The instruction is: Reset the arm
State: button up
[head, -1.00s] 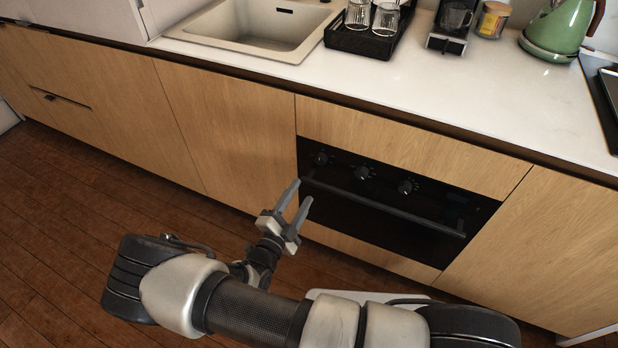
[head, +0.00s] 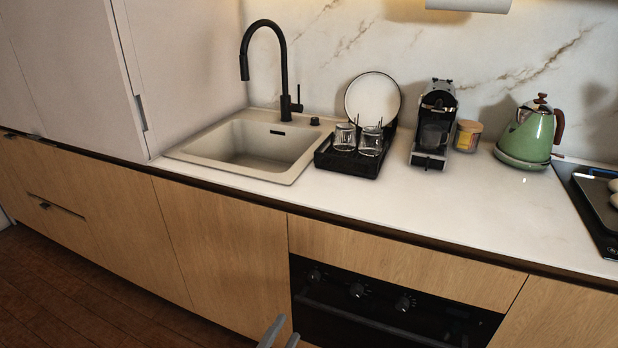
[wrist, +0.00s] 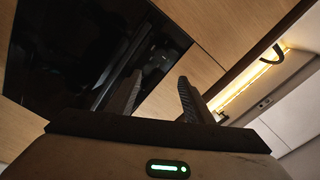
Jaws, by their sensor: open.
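My gripper (head: 277,336) shows only as fingertips at the bottom edge of the head view, in front of the wooden cabinet fronts just left of the oven. In the wrist view my gripper (wrist: 160,98) has its two dark fingers spread apart, with nothing between them. The rest of my arm is out of the head view. The black oven (head: 385,318) with its knobs and bar handle is near the fingers; its dark front (wrist: 85,45) fills the upper left of the wrist view.
Above is a white counter (head: 420,215) with a sink (head: 245,150) and black faucet (head: 283,60), a dish rack (head: 350,163) with glasses and a plate, a coffee machine (head: 433,125), a jar (head: 467,136), a green kettle (head: 528,133) and a dark hob (head: 590,205). Wooden floor (head: 60,300) is clear at lower left.

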jog(key=s+d+r+m+g, duration=0.3)
jog(key=d+r+m+g, duration=0.65)
jog(key=m, duration=0.85)
jog(key=s+d+r+m+g, duration=0.2)
jog(key=d+r+m+g, duration=0.65)
jog(key=r+m, duration=0.75)
jog(key=s+d+r+m+t+y, duration=0.25)
jog(key=s+r+m+t, duration=0.35)
jog(key=m, duration=0.5)
jog(key=s+d+r+m+t+y, duration=0.15)
jog(key=s+r+m+y, duration=0.25)
jog(key=r+m, duration=0.55)
notch_tip(320, 180, up, 17)
jog(key=m+p, duration=0.1)
jog(key=p, duration=1.8)
jog(key=shift+d+g, duration=0.3)
jog(key=shift+g, duration=0.05)
jog(key=shift+r, duration=0.1)
